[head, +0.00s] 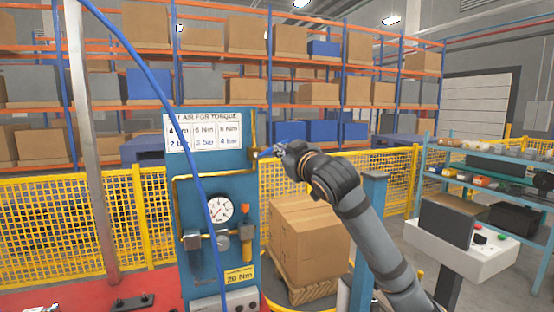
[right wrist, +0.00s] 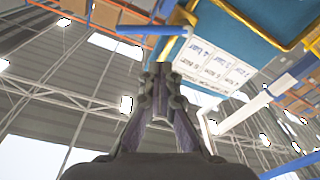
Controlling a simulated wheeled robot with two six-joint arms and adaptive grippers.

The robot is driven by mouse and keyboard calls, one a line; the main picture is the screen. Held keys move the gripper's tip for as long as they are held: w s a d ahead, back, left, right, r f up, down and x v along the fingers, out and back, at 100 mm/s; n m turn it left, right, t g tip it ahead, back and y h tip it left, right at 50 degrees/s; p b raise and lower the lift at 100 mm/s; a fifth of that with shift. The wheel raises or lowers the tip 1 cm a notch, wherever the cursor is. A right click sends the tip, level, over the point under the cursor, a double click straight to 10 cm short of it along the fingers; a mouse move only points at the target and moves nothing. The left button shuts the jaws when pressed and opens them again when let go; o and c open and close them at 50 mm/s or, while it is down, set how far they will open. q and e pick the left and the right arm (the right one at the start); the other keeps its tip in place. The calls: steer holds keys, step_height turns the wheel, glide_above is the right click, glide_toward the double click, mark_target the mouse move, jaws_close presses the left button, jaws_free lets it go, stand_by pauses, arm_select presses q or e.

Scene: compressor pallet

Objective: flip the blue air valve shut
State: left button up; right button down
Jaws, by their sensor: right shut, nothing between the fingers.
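A blue panel (head: 218,180) stands upright at centre left, with a yellow pipe running around its upper part. At its upper right edge is a brass-coloured valve body (head: 253,154). In the right wrist view a blue lever (right wrist: 150,30) shows just beyond my fingertips, beside the yellow pipe (right wrist: 181,14). My right gripper (head: 268,152) is at the panel's upper right edge, close to the valve; it also shows in the right wrist view (right wrist: 157,68). It is shut and empty. Whether it touches the lever I cannot tell. My left gripper is out of view.
The panel carries a torque sign (head: 203,133), a round gauge (head: 220,209) and a yellow label (head: 239,275). A blue hose (head: 180,130) hangs in front of it. Cardboard boxes (head: 308,243) stand behind, with a yellow fence (head: 80,225). A control box (head: 460,250) is at right.

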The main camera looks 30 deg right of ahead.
steer(key=w+d+r+p, duration=0.2)
steer(key=w+r+p, duration=0.35)
steer(key=w, duration=0.25)
steer(key=shift+t, duration=0.3)
steer(key=f, duration=0.1)
steer(key=d+f, duration=0.1)
steer(key=f, duration=0.1)
steer(key=f+p, duration=0.1)
steer(key=shift+s+d+f, duration=0.3)
steer(key=shift+f, duration=0.05)
steer(key=shift+w, duration=0.1)
steer(key=f+m+b, duration=0.1)
steer(key=d+m+b, duration=0.1)
steer(key=m+b, duration=0.1)
steer(key=f+m+h+b, duration=0.1)
steer(key=b, duration=0.1)
steer(key=shift+s+d+f, duration=0.15)
steer(key=shift+s+f, duration=0.1)
steer(key=shift+f, duration=0.05)
